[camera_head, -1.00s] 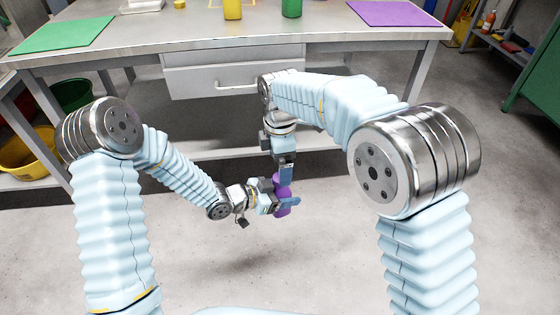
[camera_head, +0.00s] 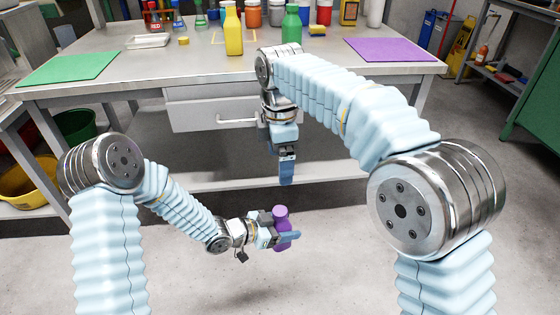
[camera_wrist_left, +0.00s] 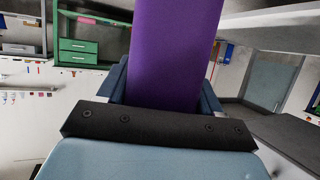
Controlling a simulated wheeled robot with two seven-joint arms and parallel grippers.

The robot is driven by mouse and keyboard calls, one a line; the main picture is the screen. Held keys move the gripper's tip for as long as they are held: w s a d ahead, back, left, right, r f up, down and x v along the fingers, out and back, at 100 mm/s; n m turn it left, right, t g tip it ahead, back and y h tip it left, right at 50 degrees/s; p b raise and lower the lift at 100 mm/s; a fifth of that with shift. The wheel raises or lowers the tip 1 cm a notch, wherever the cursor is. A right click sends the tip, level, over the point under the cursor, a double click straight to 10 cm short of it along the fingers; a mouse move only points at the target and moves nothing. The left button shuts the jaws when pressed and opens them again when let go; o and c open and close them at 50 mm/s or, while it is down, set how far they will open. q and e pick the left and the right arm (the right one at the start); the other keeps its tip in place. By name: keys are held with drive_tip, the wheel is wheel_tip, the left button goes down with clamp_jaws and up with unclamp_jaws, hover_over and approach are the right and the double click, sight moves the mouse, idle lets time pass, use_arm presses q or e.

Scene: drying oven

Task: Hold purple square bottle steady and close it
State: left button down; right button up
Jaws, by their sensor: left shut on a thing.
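The purple bottle (camera_head: 282,219) is upright in my left gripper (camera_head: 284,238), above the floor in front of the table. Its narrower top is purple too; whether a separate cap sits on it is too small to tell. In the left wrist view the bottle's purple body (camera_wrist_left: 175,55) stands between the blue fingers, and its top is out of frame. My right gripper (camera_head: 286,175) points down above the bottle, apart from its top. Its fingers overlap from this side, so its opening and anything small between them cannot be made out.
The grey table (camera_head: 130,65) with a drawer (camera_head: 215,112) stands ahead. On it are a green mat (camera_head: 68,68), a purple mat (camera_head: 390,49), a yellow bottle (camera_head: 233,35), a green bottle (camera_head: 291,25) and several containers behind. A yellow bin (camera_head: 25,178) stands at left. The floor around the bottle is clear.

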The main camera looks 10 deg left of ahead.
drive_tip(key=d+f+m+y, duration=0.1)
drive_tip(key=d+f+m, duration=0.3)
drive_tip(key=f, duration=0.6)
drive_tip(key=s+d+f+m, duration=0.1)
drive_tip(key=d+f+m, duration=0.25)
drive_tip(key=f, duration=0.55)
drive_tip(key=d+f+m+y, duration=0.1)
drive_tip(key=d+f+m, duration=0.25)
drive_tip(key=f, duration=0.65)
drive_tip(key=s+d+f+m+y, duration=0.1)
drive_tip(key=s+d+f+m, duration=0.1)
drive_tip(key=s+f+m, duration=0.4)
drive_tip(key=s+d+f+m+y, duration=0.1)
drive_tip(key=s+d+f+m, duration=0.2)
drive_tip(key=s, duration=0.9)
wheel_tip(320, 180, down, 5)
drive_tip(key=m, duration=0.3)
drive_tip(key=shift+s+d+r+m+t, duration=0.2)
drive_tip(key=shift+s+d+m+t, duration=0.1)
drive_tip(key=shift+s+d+m, duration=0.1)
drive_tip(key=shift+w, duration=0.1)
